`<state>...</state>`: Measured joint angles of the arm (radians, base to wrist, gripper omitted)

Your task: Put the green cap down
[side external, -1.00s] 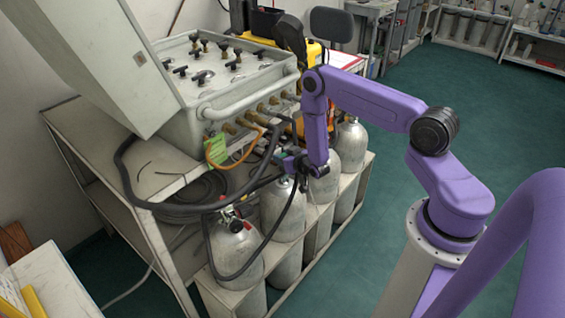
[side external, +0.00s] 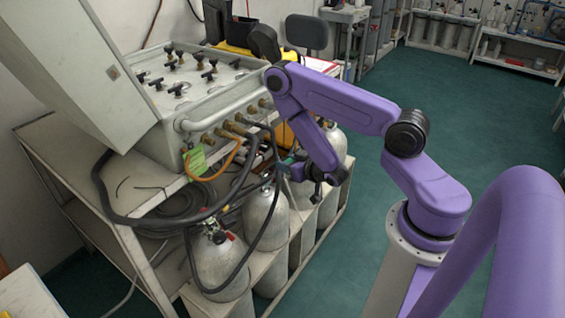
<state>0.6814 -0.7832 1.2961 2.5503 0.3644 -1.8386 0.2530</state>
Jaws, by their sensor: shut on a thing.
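My gripper (side external: 293,168) is at the front of the grey shelf, just above the silver cylinders (side external: 265,212). It points left, toward the hoses under the valve panel. Its jaws are shut on a small green piece (side external: 287,161), which appears to be the green cap. The piece is tiny here and partly hidden by the fingers, so its exact shape cannot be told. I cannot tell whether it touches a cylinder or hose behind it.
The valve panel (side external: 210,100) stands on the shelf (side external: 135,180), with a green tag (side external: 195,160) and an orange hose (side external: 222,172) at its front. Black hoses (side external: 125,215) loop down to a cylinder with a red-marked valve (side external: 218,237).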

